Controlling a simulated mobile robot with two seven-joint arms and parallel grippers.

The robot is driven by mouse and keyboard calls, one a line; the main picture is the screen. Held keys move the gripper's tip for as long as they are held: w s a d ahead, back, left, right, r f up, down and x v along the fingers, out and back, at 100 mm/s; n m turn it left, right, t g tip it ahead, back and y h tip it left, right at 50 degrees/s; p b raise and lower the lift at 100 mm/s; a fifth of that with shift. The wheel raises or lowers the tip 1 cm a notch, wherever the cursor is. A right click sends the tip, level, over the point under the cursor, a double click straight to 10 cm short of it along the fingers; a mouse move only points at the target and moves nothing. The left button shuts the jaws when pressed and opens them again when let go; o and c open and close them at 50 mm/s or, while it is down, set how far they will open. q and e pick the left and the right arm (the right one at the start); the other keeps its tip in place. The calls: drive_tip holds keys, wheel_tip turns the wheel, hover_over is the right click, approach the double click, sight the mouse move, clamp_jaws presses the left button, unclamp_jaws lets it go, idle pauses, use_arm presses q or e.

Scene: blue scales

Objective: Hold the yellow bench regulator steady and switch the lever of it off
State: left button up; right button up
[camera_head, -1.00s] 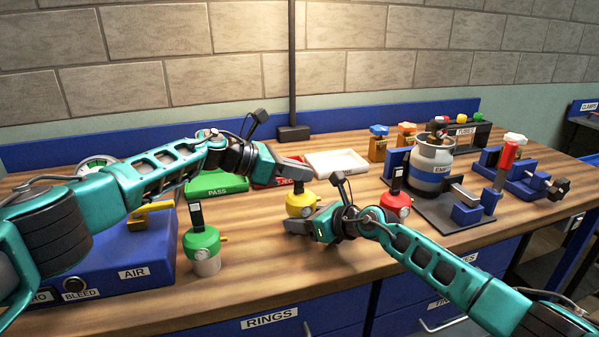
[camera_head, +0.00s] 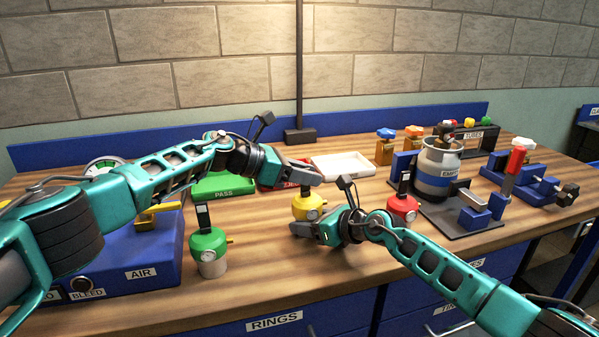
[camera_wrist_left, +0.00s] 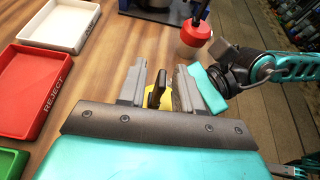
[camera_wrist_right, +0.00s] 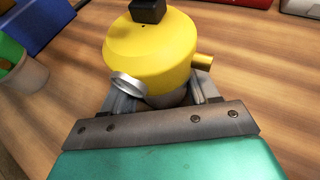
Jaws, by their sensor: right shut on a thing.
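The yellow bench regulator (camera_head: 307,206) stands on the wooden bench; its yellow body, round gauge and side nozzle show in the right wrist view (camera_wrist_right: 152,48). My right gripper (camera_head: 305,231) is shut on its lower part, one finger on each side. My left gripper (camera_head: 316,177) is above the regulator with its jaws open. In the left wrist view the dark lever (camera_wrist_left: 155,92) on top of the regulator stands between the left fingers, with gaps visible at its sides.
A green regulator (camera_head: 208,246) stands to the left and a red one (camera_head: 402,208) close to the right, each with a lever upright. A blue AIR box (camera_head: 120,262) is at the left. Green, red and white trays (camera_head: 343,165) lie behind. A gas canister (camera_head: 438,165) stands further right.

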drive_tip(key=shift+r, duration=0.15)
use_arm(q)
drive_tip(key=v, duration=1.2)
use_arm(e)
drive_tip(key=o, duration=1.4)
drive_tip(key=shift+d, duration=0.1)
